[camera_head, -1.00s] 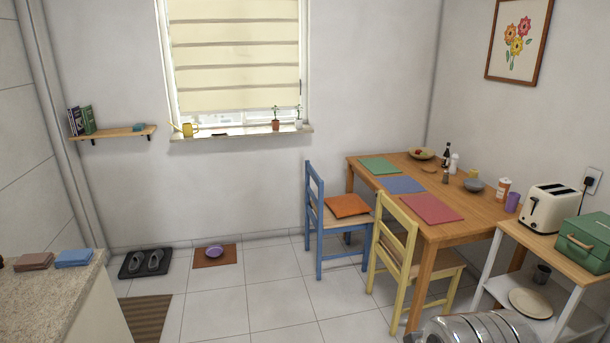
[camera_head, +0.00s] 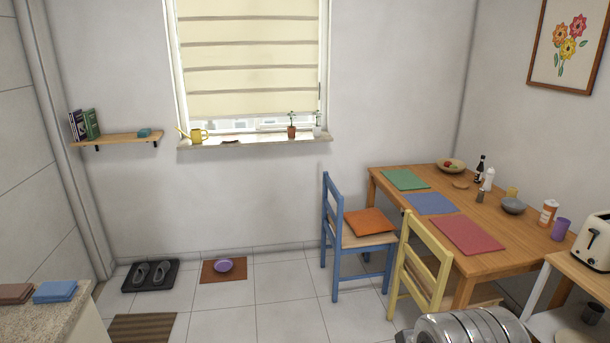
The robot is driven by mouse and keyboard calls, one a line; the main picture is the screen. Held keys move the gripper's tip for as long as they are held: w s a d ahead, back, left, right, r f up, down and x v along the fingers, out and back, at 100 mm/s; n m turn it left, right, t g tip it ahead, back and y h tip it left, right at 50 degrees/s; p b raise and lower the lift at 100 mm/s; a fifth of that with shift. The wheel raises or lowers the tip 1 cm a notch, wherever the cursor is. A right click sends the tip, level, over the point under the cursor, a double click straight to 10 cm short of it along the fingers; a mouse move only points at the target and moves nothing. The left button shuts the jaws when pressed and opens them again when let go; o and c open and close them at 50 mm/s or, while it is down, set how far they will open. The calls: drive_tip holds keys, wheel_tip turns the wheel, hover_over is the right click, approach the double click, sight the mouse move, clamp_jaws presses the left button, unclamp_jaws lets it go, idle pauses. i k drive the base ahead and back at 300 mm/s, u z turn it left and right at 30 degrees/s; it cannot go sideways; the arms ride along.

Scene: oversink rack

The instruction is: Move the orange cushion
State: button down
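The orange cushion (camera_head: 369,221) lies flat on the seat of the blue chair (camera_head: 333,239), at the left end of the wooden table. The chair's backrest is on the left side of the cushion. The yellow chair (camera_head: 424,262) stands in front and to the right, with an empty seat as far as it shows. A silvery ribbed part of my arm (camera_head: 470,330) shows at the bottom edge. My gripper is not in view.
The table (camera_head: 481,210) holds placemats, bowls and bottles. A shelf stand with a toaster (camera_head: 594,240) is at the right. A counter (camera_head: 50,325) is at the lower left. Black tray with shoes (camera_head: 150,275) and brown mat (camera_head: 212,277) lie by the wall. Tiled floor (camera_head: 282,285) is clear left of the blue chair.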

sight(371, 220)
drive_tip(key=i, duration=2.1)
drive_tip(key=z, duration=0.3)
drive_tip(key=i, duration=1.55)
drive_tip(key=z, duration=0.25)
